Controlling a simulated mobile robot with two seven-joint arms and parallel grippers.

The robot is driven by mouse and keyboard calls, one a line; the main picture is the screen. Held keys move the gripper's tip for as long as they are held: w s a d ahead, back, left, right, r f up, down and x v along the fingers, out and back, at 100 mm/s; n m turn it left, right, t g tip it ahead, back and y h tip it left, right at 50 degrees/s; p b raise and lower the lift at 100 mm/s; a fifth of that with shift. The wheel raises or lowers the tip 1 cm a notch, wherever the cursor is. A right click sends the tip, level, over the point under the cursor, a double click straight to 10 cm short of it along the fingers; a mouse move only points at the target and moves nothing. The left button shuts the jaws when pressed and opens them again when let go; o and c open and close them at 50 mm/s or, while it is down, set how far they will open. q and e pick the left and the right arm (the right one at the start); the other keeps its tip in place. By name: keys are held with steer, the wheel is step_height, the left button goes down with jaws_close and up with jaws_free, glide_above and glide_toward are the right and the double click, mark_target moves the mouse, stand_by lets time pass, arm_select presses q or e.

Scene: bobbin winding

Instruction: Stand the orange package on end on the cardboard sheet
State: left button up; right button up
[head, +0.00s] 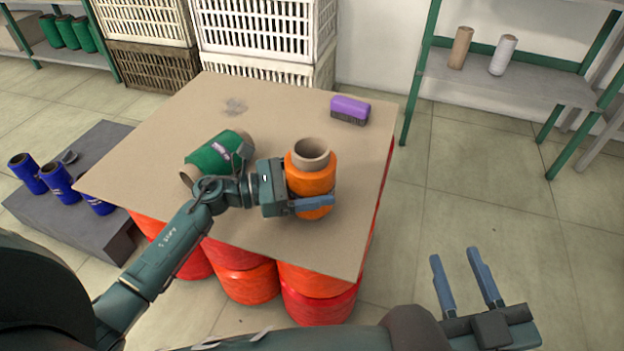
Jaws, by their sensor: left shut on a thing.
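The orange package (311,180) is a thick orange winding on a brown cardboard tube. It is upright, with the tube's open end facing up, over the right part of the cardboard sheet (330,242). My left gripper (312,200) comes in from the left and is shut on the package's lower side. The gripper hides part of its lower body, and I cannot tell whether its base touches the sheet. My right gripper (462,278) is open and empty, off the sheet at the lower right, above the floor.
A green package (212,157) lies on its side behind my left wrist. A purple brush (350,109) lies near the sheet's back right. Red and orange packages (250,284) support the sheet. Blue tubes (58,180) stand at left; crates (265,30) and a shelf (520,85) are behind.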

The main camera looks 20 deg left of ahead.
arm_select(q)
steer(key=shift+f, duration=0.15)
steer(key=o, duration=0.8)
steer(key=shift+o, duration=1.2)
arm_select(e)
steer(key=shift+w+f, duration=0.15)
steer(key=shift+f, duration=0.3)
